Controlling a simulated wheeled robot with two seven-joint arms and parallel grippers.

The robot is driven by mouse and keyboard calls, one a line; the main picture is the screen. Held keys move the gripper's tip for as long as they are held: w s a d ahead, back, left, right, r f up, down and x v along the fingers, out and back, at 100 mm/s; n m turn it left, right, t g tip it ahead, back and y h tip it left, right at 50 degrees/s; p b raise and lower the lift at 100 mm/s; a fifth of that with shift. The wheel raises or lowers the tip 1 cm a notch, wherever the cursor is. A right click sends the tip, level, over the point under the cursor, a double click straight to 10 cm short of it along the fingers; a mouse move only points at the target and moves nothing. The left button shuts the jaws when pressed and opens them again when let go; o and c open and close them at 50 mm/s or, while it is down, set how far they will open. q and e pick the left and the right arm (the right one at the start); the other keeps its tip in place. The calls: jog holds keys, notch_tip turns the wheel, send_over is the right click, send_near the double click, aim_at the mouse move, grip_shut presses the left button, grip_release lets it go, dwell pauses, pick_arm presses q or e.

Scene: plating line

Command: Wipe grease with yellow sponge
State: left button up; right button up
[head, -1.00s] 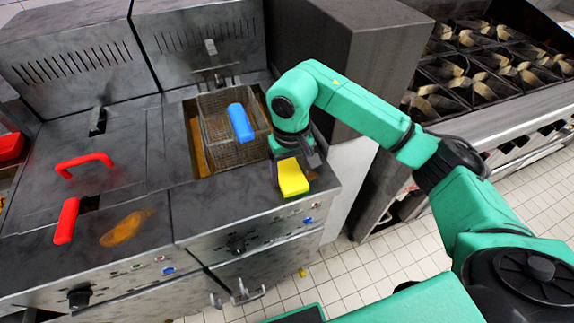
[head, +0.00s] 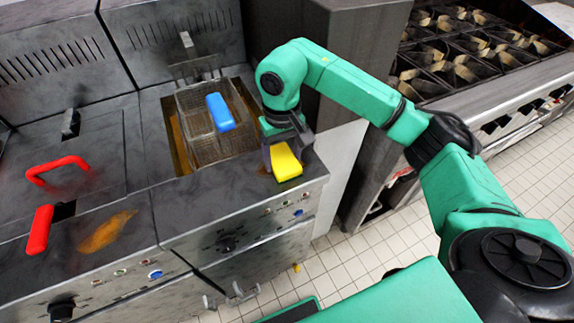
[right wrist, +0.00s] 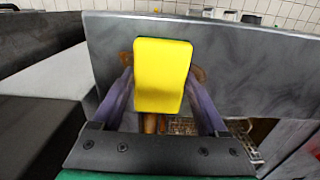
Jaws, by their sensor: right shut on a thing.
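My right gripper (head: 287,148) is shut on the yellow sponge (head: 286,163), over the front right corner of the fryer top. In the right wrist view the sponge (right wrist: 161,75) sits between the two fingers and hides part of the surface beyond it. A brownish grease patch (right wrist: 199,74) shows on both sides of the sponge there, and a bit of it shows left of the gripper in the head view. I cannot tell whether the sponge touches the metal. A larger orange grease smear (head: 107,232) lies on the left fryer's front ledge. My left gripper is not in view.
A wire fryer basket (head: 205,140) with a blue handle (head: 220,112) sits in the open vat just left of my gripper. Red handles (head: 40,229) stand at the left. A gas range (head: 480,50) is at the right, beyond a gap with tiled floor.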

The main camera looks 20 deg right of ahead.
aim_at(299, 167)
jog(key=shift+w, duration=2.2)
jog(key=shift+d, duration=0.8)
jog(key=shift+s+b, duration=0.15)
jog(key=shift+b, duration=0.15)
jog(key=s, duration=0.1)
jog(key=s+d, duration=0.1)
jog(key=shift+s+f+b, duration=0.2)
jog(key=shift+s+b, duration=0.15)
jog(key=shift+s, duration=0.05)
jog(key=shift+s+a+r, duration=0.1)
jog(key=shift+s+a, duration=0.05)
jog(key=shift+s, duration=0.3)
jog(key=shift+s+b, duration=0.3)
jog(key=shift+s, duration=0.3)
jog(key=shift+s+b, duration=0.3)
jog(key=shift+s, duration=1.05)
jog(key=shift+r, duration=0.1)
